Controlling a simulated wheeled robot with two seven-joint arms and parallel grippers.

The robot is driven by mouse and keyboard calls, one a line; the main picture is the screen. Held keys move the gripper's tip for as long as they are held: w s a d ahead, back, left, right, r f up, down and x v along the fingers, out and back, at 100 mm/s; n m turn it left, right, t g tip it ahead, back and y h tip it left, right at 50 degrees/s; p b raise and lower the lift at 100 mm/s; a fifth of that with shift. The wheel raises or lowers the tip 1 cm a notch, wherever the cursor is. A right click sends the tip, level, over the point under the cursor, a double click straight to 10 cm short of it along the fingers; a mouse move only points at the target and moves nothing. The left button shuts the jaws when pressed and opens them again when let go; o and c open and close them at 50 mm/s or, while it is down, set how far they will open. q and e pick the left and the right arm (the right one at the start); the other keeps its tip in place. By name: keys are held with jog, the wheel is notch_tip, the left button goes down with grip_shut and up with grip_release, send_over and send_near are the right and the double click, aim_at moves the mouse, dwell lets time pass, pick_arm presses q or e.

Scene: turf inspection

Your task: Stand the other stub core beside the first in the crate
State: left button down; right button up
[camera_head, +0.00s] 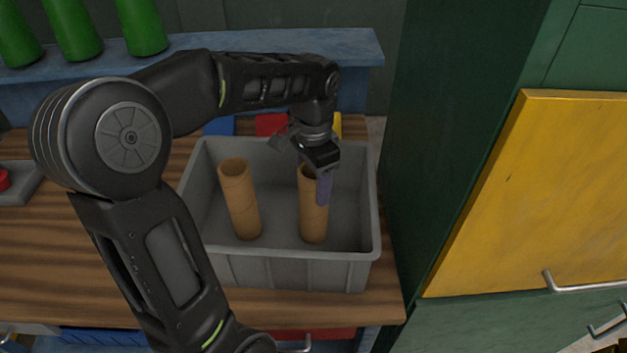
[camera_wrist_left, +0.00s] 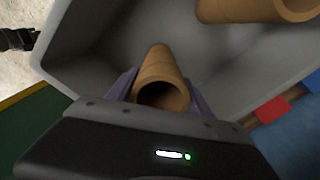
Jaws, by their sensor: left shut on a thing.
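The grey crate (camera_head: 285,266) stands on the wooden bench. One brown cardboard stub core (camera_head: 240,200) stands upright in its left half, leaning slightly. It also shows at the top right of the left wrist view (camera_wrist_left: 255,10). The other stub core (camera_head: 314,222) stands upright in the crate to the right of the first, with a gap between them. My left gripper (camera_head: 323,187) is shut on this right core near its top. The left wrist view shows the core (camera_wrist_left: 160,75) between the two fingers. Whether its foot touches the crate floor is hard to tell. My right gripper is not in view.
The bench (camera_head: 85,245) is clear left of the crate, except a grey box with a red button (camera_head: 4,181). Green bottles (camera_head: 143,27) stand on a blue shelf behind. A dark green cabinet wall rises close on the right, with a yellow door (camera_head: 530,200).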

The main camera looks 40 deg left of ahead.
pick_arm(q)
jog(key=shift+f, duration=0.2)
jog(key=shift+c, duration=2.1)
grip_release()
jog(key=shift+r, duration=0.2)
jog(key=shift+r, duration=0.15)
notch_tip(320, 180, up, 12)
jog(key=p, duration=0.3)
